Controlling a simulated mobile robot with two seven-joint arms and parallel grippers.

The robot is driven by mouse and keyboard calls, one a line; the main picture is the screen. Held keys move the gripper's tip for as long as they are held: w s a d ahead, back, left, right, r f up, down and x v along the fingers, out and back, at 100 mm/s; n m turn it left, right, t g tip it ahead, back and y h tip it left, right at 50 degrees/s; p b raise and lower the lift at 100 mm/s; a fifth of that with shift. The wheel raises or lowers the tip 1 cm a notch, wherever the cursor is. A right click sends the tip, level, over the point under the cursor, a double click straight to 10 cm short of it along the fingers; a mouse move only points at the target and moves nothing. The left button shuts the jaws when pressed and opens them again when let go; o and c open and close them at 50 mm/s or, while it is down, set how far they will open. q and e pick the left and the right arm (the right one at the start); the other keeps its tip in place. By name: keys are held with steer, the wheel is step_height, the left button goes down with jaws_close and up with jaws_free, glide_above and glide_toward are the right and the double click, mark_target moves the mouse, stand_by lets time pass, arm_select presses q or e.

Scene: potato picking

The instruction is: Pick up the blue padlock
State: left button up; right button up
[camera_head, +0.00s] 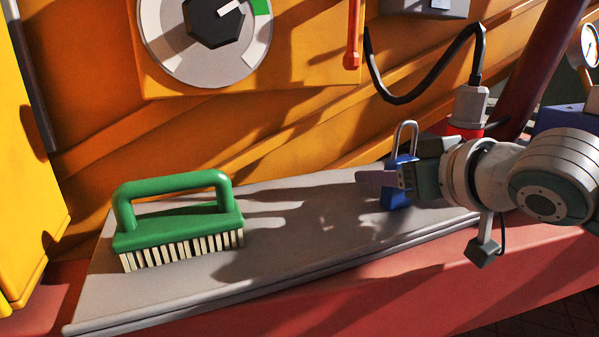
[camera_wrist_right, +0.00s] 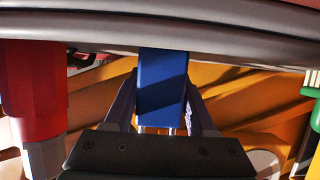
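The blue padlock (camera_head: 396,199) stands upright at the right part of the grey shelf, its grey shackle up. I cannot tell whether its base touches the shelf. My right gripper (camera_head: 380,179) reaches in from the right, with a finger crossing in front of the padlock's body and hiding its middle. In the right wrist view the padlock's blue body (camera_wrist_right: 162,82) fills the space between the two fingers, with no clear gap on either side. My left gripper is not in view.
A green brush (camera_head: 175,212) lies bristles down on the left of the grey shelf (camera_head: 300,245). A red and grey plug (camera_head: 468,108) with a black cable stands behind my right gripper. An orange wall with a round dial (camera_head: 165,45) rises behind. The shelf's middle is clear.

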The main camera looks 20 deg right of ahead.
jaws_close()
stand_by(0.3)
steer(key=s+a+r+n+g+y+p, duration=0.1)
steer(key=s+r+n+y+p, duration=0.15)
steer(key=r+p, duration=1.55)
steer(key=s+a+r+n+y+p, duration=0.15)
steer(key=s+r+p, duration=0.25)
steer(key=r+p, duration=1.35)
steer(key=s+a+r+n+g+y+p, duration=0.25)
steer(key=r+p, duration=0.35)
steer(key=r, duration=0.5)
steer(key=s+a+r+n+g+y+p, duration=0.1)
steer(key=s+a+r+n+y+p, duration=0.2)
steer(key=r+p, duration=0.65)
steer(key=s+a+r+n+g+y+p, duration=0.1)
steer(key=s+a+r+p, duration=0.25)
steer(key=r, duration=1.05)
step_height(320, 180, up, 32)
steer(key=s+p, duration=0.1)
steer(key=p, duration=3.6)
steer(key=shift+r, duration=0.2)
